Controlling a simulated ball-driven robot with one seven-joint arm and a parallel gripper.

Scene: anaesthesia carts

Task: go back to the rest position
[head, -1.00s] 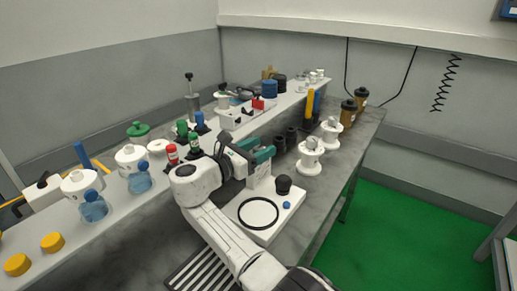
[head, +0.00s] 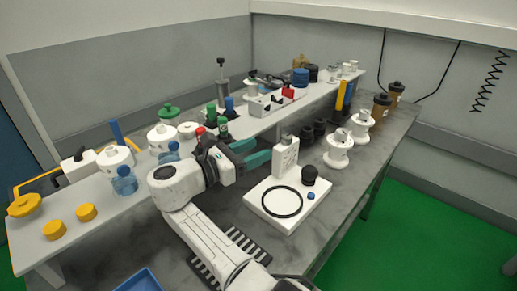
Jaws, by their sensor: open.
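My gripper (head: 252,154) is at the end of my white arm, over the grey bench in the middle of the head view. Its teal fingers are apart and point right, with nothing seen between them. The fingertips are close to the upright white block of a white stand (head: 284,162); I cannot tell whether they touch it. The stand's base carries a black ring (head: 282,202), a black knob (head: 309,174) and a small blue cap (head: 311,196). My arm hides part of the bench and shelf behind it.
A raised white shelf (head: 60,231) holds yellow caps (head: 86,212), blue bottles (head: 124,180) and white jars. White spools (head: 338,150) and brown bottles (head: 381,107) stand at the right. A black slotted grate (head: 203,275) and a blue tray (head: 139,281) lie in front.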

